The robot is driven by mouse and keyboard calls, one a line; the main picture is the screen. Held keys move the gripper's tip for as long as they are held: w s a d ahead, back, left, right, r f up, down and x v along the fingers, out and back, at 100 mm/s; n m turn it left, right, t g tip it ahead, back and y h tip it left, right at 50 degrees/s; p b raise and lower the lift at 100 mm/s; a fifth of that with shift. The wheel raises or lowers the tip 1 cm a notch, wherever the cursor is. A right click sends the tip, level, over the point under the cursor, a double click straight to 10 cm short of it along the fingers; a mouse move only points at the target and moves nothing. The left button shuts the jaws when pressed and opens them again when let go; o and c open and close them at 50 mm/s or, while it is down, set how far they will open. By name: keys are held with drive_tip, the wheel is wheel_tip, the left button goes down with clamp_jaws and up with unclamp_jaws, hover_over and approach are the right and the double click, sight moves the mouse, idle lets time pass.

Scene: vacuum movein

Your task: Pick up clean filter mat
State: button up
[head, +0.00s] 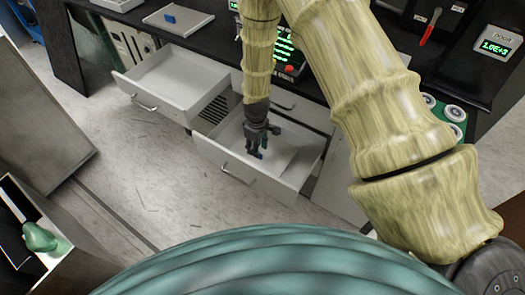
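My gripper (256,154) reaches down into an open white drawer (300,181) below the counter. Its dark fingers point down, and a small blue patch shows at the fingertips. A pale flat piece (286,160), possibly a filter mat, lies in the drawer beside and under the fingers. I cannot tell whether the fingers are closed on the blue part or just around it. Another pale flat square with a blue tab (178,19) lies on the dark counter at the upper left. Which one is the clean filter mat is not clear from this view.
A second open drawer (172,84), which looks empty, stands out to the left. A box with a green object (40,238) is at the lower left. The floor between is clear.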

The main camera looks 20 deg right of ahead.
drive_tip(key=shift+d+f+p, duration=0.2)
drive_tip(key=shift+f+p, duration=0.05)
drive_tip(key=shift+f, duration=1.1)
drive_tip(key=shift+d+f+p, duration=0.15)
drive_tip(key=shift+f+p, duration=0.05)
drive_tip(key=shift+f, duration=1.15)
drive_tip(key=shift+c, duration=0.4)
clamp_jaws()
